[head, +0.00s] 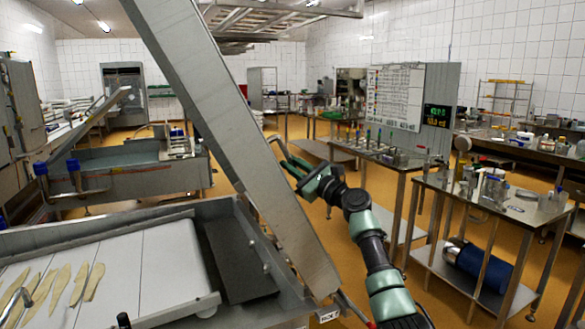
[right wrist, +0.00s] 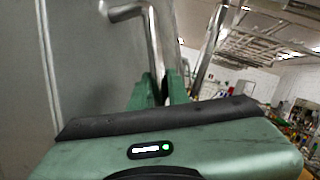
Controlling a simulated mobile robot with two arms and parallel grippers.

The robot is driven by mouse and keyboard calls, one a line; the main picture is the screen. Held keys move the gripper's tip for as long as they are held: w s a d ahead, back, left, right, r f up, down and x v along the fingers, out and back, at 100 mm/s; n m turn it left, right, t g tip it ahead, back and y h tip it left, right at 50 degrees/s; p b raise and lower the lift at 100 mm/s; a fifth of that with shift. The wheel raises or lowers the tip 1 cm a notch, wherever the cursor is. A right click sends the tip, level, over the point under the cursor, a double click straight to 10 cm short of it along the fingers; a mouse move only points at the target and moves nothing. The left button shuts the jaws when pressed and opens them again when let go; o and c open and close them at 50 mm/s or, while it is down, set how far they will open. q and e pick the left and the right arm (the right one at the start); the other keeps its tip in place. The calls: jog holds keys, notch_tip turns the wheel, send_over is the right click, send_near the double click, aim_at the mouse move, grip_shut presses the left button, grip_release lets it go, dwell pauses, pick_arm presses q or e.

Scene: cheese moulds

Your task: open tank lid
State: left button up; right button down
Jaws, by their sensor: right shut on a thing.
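The tank lid (head: 235,130) is a long grey metal slab, seen nearly edge-on in the head view. It stands raised and steeply tilted, its lower end by the right side of the tank (head: 275,285). My right gripper (head: 287,163) is on the lid's right side, shut on the lid's handle. In the right wrist view, the green fingers (right wrist: 167,88) close around the bent metal handle (right wrist: 153,45), beside the lid's grey face (right wrist: 90,60). The exact contact is partly hidden. My left gripper is in neither view.
The tank's white surface (head: 140,270) carries several pale strips. A steel table (head: 490,205) with small items stands at the right, a blue cylinder (head: 480,262) on its lower shelf. Another steel tank (head: 130,175) stands behind at left. Orange floor shows beyond my right arm.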

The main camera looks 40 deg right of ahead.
jog(key=shift+w+a+r+y, duration=0.1)
jog(key=shift+a+r+y, duration=0.05)
jog(key=shift+a+y, duration=0.3)
jog(key=c, duration=1.6)
grip_release()
jog(key=shift+a, duration=0.15)
jog(key=shift+o, duration=1.2)
jog(key=shift+w+a, duration=0.2)
jog(key=shift+a, duration=0.2)
jog(key=shift+d, duration=0.1)
jog(key=shift+s+f, duration=0.2)
jog(key=shift+f, duration=0.15)
jog(key=b+v, duration=0.1)
jog(key=v, duration=0.6)
jog(key=shift+s+d+r+b, duration=0.15)
jog(key=shift+s+r+b, duration=0.1)
jog(key=shift+r+b, duration=0.1)
